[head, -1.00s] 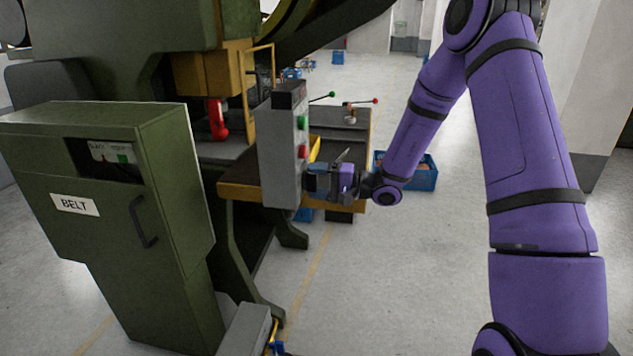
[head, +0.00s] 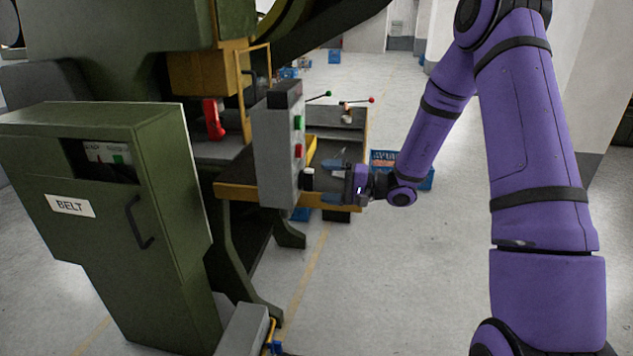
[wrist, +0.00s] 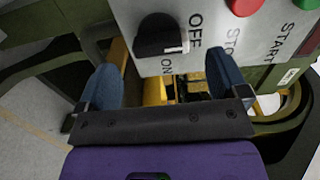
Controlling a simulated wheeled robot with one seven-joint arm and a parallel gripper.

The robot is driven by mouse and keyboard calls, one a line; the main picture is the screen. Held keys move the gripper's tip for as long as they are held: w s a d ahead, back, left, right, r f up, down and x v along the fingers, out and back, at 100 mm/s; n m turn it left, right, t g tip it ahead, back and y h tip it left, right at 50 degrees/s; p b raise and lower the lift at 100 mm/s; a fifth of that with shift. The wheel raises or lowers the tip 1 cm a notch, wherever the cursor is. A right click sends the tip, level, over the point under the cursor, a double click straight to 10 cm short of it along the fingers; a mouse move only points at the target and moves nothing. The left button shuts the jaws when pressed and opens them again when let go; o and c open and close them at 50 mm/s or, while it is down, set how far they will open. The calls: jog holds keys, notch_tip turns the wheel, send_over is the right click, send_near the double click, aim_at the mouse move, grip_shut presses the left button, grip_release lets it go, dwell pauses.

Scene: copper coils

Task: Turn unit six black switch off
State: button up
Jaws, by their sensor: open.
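The grey control box (head: 277,150) stands upright at the press table's edge, with green and red buttons on its face. Its black switch (head: 307,180) is low on that face; in the wrist view the black knob (wrist: 160,35) sits beside the words OFF and ON. A white mark on the knob is at its lower right, between the two words; I cannot tell clearly which it points to. My gripper (head: 330,182) is open, a little right of the switch and apart from it. In the wrist view its blue fingers (wrist: 160,80) are spread and empty below the knob.
A red button (wrist: 245,5) is beside the switch. The green BELT cabinet (head: 110,235) stands in the left foreground. A blue crate (head: 415,170) is on the floor behind my wrist. The floor at the centre right is clear.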

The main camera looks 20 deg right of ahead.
jog(key=v, duration=0.6)
jog(key=shift+s+d, duration=0.15)
jog(key=shift+d, duration=0.05)
jog(key=s+a+r+n+g+h, duration=0.3)
jog(key=s+a+r+g, duration=0.25)
jog(key=s, duration=0.25)
jog(key=s+a+r+n+g+h, duration=0.2)
jog(key=s+a+r+n+g, duration=0.15)
jog(key=s+r, duration=0.35)
jog(key=s+d+r+t+h, duration=0.2)
jog(key=s+r+h, duration=0.2)
jog(key=s, duration=0.4)
jog(key=s+d+r+t+h, duration=0.3)
jog(key=s+h, duration=0.3)
jog(key=s, duration=0.2)
jog(key=shift+d+r+m+h, duration=0.25)
jog(key=shift+r+m+h, duration=0.1)
jog(key=shift+r, duration=0.4)
jog(key=shift+c, duration=0.4)
